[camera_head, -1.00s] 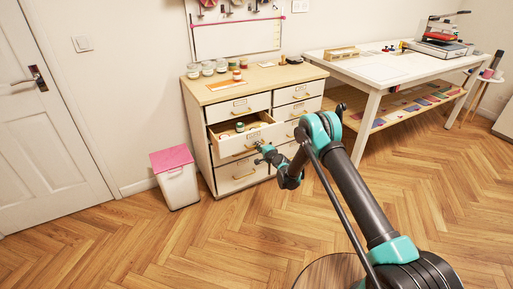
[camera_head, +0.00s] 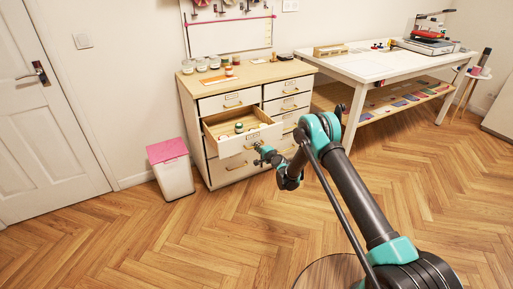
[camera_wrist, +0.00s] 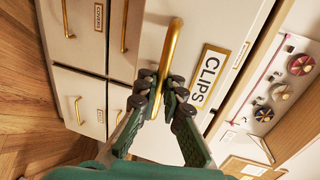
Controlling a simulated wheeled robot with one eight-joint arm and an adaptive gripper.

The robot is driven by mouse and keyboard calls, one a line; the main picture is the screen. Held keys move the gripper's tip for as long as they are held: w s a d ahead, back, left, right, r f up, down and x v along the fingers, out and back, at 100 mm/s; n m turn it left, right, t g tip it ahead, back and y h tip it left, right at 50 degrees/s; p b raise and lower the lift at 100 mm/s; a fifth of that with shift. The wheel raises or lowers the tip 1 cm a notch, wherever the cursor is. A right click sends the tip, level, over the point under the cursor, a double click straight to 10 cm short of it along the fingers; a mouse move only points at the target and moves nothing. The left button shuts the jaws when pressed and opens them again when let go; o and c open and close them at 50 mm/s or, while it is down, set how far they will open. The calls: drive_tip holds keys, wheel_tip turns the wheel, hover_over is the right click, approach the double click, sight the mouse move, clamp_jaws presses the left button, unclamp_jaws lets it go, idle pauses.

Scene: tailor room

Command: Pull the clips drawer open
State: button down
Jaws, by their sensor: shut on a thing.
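The clips drawer (camera_head: 243,141) is the second one down in the left column of the cabinet, and it stands out from the cabinet front. Small items lie inside it. In the wrist view its white front (camera_wrist: 207,30) carries a label reading CLIPS (camera_wrist: 208,75) beside a brass bar handle (camera_wrist: 170,50). My gripper (camera_head: 258,147) is at the drawer's front. In the wrist view my gripper (camera_wrist: 160,90) has its dark fingers shut around the lower part of that handle. The handle's end between the fingers is partly hidden.
The cabinet (camera_head: 189,120) has other shut drawers and jars (camera_head: 202,65) on top. A white bin with a pink lid (camera_head: 170,168) stands to its left. A white table (camera_head: 370,66) stands at the right. The wooden floor (camera_head: 130,240) in front is clear.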

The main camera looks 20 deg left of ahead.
drive_tip(key=c, duration=1.9)
unclamp_jaws()
drive_tip(key=v, duration=0.7)
drive_tip(key=shift+s+d+r, duration=0.1)
drive_tip(key=shift+s, duration=0.05)
